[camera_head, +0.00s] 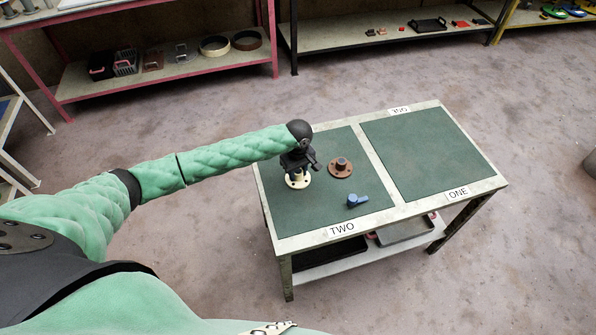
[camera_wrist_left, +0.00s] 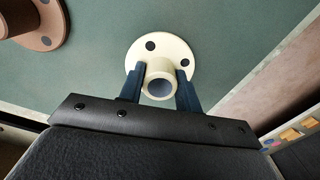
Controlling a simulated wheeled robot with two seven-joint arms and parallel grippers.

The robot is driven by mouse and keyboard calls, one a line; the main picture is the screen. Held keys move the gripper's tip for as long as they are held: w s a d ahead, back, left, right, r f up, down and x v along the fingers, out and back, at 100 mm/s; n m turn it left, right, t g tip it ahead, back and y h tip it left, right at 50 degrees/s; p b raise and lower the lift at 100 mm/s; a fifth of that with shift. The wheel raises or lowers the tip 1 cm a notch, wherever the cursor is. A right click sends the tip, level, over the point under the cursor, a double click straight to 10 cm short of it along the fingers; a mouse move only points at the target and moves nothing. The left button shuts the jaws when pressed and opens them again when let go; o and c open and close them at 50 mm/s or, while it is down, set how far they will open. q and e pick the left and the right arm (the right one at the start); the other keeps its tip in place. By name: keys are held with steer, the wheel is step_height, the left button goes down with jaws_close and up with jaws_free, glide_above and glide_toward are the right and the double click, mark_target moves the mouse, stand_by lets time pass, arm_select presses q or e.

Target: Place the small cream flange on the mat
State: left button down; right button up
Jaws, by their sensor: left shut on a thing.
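The small cream flange (camera_head: 297,181) is at the left part of the table, over the left green mat (camera_head: 285,222). In the left wrist view the cream flange (camera_wrist_left: 165,55) shows its round plate with dark holes and its short pipe end. My left gripper (camera_head: 299,168) is shut on that pipe end, with one dark finger on each side in the wrist view (camera_wrist_left: 160,83). The flange plate looks level and at or very near the mat; I cannot tell whether it touches. My right gripper is not in view.
A brown flange (camera_head: 341,168) stands on the same mat just right of the cream one. A blue part (camera_head: 356,200) lies nearer the front edge. The right green mat (camera_head: 430,153) is empty. Shelves with various items stand along the back.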

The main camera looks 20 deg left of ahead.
mark_target(298, 171)
arm_select(q)
steer(key=c, duration=1)
jaws_free()
steer(key=shift+f, duration=0.1)
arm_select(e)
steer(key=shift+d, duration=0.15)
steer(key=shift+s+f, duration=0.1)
arm_select(q)
steer(key=shift+r, duration=0.45)
step_height(298, 171, up, 2)
steer(key=shift+r+b, duration=0.25)
steer(key=shift+b, duration=0.35)
step_height(298, 171, up, 7)
steer(key=shift+r+b, duration=0.15)
steer(key=shift+b, duration=0.7)
steer(key=shift+r, duration=0.8)
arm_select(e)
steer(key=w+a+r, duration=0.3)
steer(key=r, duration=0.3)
